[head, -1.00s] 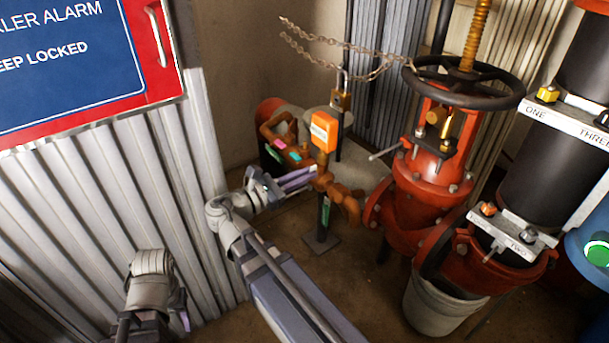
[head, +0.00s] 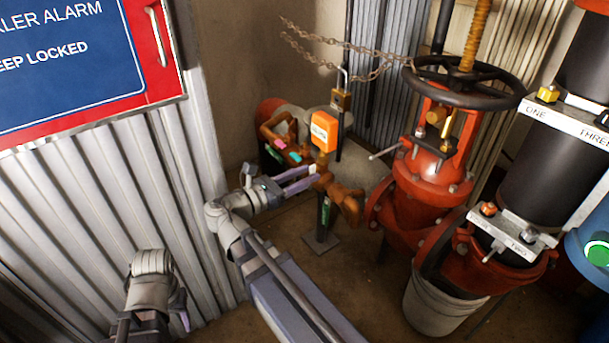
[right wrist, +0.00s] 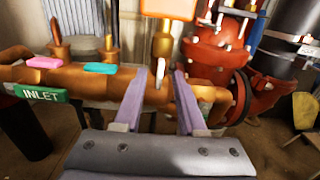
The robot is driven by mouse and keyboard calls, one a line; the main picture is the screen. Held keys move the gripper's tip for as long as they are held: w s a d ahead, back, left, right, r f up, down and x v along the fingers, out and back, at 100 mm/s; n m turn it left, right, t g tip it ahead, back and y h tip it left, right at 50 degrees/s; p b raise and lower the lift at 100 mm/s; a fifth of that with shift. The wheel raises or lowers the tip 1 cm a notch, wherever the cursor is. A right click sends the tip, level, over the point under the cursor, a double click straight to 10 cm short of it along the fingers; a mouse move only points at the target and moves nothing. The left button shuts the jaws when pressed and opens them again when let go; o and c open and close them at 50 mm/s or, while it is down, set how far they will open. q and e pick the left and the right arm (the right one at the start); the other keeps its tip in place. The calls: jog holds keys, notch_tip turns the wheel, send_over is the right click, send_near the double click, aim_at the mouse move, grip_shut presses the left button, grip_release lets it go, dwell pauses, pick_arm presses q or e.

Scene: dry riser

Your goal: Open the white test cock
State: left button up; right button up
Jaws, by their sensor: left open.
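The white test cock shows in the right wrist view as a small white lever (right wrist: 160,72) on the copper pipe assembly (right wrist: 85,78), below an orange tag. My right gripper (right wrist: 159,88) is open, one finger on each side of the lever in that view. I cannot tell whether either finger touches it. In the head view my right gripper (head: 310,178) reaches the copper assembly (head: 325,180) from the left, and the white lever is not clear there. My left gripper (head: 183,318) is open at the lower left, only partly visible, away from the pipework.
Pink (right wrist: 43,62) and cyan (right wrist: 100,68) handles sit left of the white lever. An orange tag (head: 324,132) hangs above the assembly. A red valve (head: 430,165) with a black handwheel stands to the right, above a bucket (head: 440,305). A corrugated wall (head: 110,210) is at left.

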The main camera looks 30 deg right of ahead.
jog(key=a, duration=0.4)
jog(key=shift+s+a, duration=0.15)
jog(key=shift+a, duration=0.25)
